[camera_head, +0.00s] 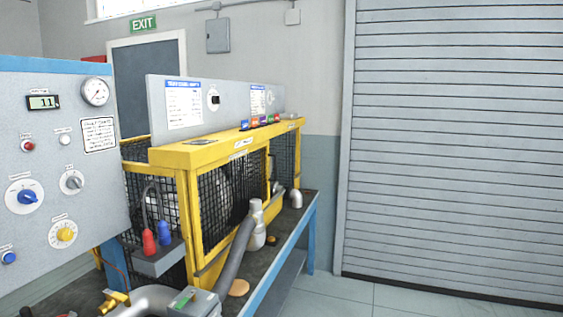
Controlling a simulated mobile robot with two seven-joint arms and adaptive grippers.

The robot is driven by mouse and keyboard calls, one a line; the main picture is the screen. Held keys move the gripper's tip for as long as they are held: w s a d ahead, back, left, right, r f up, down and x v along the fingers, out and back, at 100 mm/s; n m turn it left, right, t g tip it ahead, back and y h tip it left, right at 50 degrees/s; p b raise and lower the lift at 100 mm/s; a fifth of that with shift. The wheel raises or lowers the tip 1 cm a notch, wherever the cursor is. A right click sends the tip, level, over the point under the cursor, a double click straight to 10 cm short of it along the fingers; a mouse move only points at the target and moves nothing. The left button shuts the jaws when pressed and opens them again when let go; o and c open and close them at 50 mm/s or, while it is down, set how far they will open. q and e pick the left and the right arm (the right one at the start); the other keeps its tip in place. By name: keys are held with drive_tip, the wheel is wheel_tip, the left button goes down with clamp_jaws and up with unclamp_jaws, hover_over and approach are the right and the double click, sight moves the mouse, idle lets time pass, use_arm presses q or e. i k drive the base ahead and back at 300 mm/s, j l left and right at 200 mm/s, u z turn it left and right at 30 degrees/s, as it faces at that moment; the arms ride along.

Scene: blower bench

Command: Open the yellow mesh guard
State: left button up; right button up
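The yellow mesh guard (190,157) is a yellow frame with black mesh panels. It stands on the bench left of the picture's middle. Its front mesh (216,205) appears closed, and a round grey shape shows dimly behind it. A further mesh panel lies at its right, partly behind pipe fittings. I cannot make out a handle or latch for certain. Neither of my grippers is in view.
A control panel (100,180) with knobs stands close at left. A grey hose (236,255) and a pale pipe fitting (257,222) stand in front of the guard. The blue-edged bench (268,275) runs below. Floor (350,297) is clear at right, before a roller shutter (450,150).

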sight(202, 260)
drive_tip(key=i+l, duration=0.4)
drive_tip(key=i, duration=0.15)
drive_tip(key=i+l, duration=0.45)
drive_tip(key=i+j+u, duration=0.05)
drive_tip(key=i, duration=0.1)
